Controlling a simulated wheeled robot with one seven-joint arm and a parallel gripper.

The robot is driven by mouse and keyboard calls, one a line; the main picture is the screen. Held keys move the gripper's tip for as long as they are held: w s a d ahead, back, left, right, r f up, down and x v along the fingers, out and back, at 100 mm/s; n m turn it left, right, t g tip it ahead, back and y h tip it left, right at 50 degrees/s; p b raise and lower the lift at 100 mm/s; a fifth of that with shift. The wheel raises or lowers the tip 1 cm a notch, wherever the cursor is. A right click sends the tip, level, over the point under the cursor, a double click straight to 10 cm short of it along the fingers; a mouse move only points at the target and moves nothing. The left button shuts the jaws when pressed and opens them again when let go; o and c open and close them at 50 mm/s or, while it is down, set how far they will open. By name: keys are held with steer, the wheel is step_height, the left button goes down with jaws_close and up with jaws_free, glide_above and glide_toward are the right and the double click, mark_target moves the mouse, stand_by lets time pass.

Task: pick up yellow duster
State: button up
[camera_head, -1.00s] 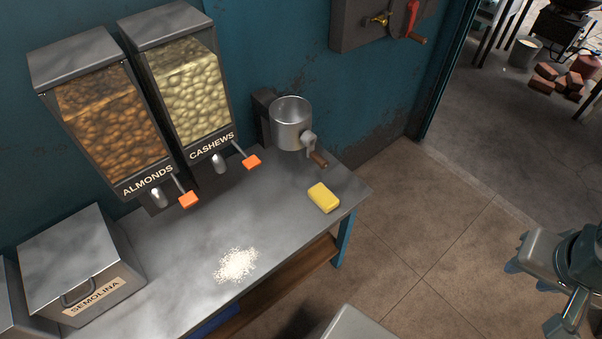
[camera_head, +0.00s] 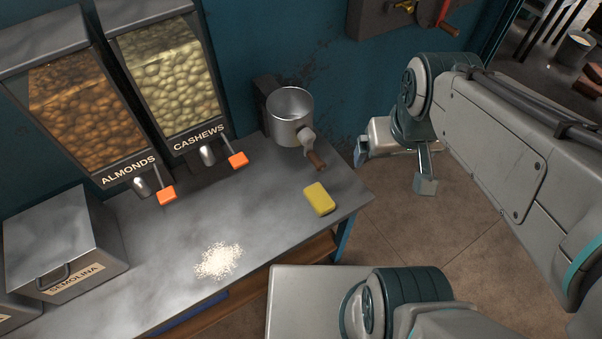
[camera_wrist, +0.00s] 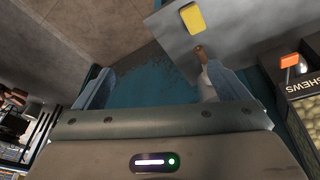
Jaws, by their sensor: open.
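The yellow duster (camera_head: 319,199) lies flat on the grey metal table (camera_head: 270,215), near its right end. It also shows at the top of the wrist view (camera_wrist: 193,18). My gripper (camera_head: 395,170) is open and empty, off the table's right end, to the right of the duster and apart from it. In the wrist view my gripper's two fingers (camera_wrist: 165,88) are spread wide, with blue wall and floor behind them.
Almond (camera_head: 85,110) and cashew (camera_head: 170,75) dispensers hang to the left. A pile of white grains (camera_head: 218,261) and a semolina box (camera_head: 62,240) are on the table. The tabletop around the duster is clear.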

step_height(320, 180, down, 4)
steer(key=w+n+g+h+b, duration=0.1)
steer(key=w+n, duration=0.2)
steer(key=n+h+b, duration=0.3)
steer(key=n+b, duration=0.2)
steer(key=n, duration=1.5)
glide_toward(317, 197)
steer(key=x, duration=0.2)
steer(key=b+x, duration=0.1)
steer(key=x, duration=0.1)
steer(key=shift+s+d+f, duration=0.1)
steer(key=shift+d, duration=0.2)
steer(key=shift+b+x, duration=0.45)
steer(key=shift+x, duration=2.4)
steer(key=shift+a, duration=0.2)
steer(key=c, duration=0.7)
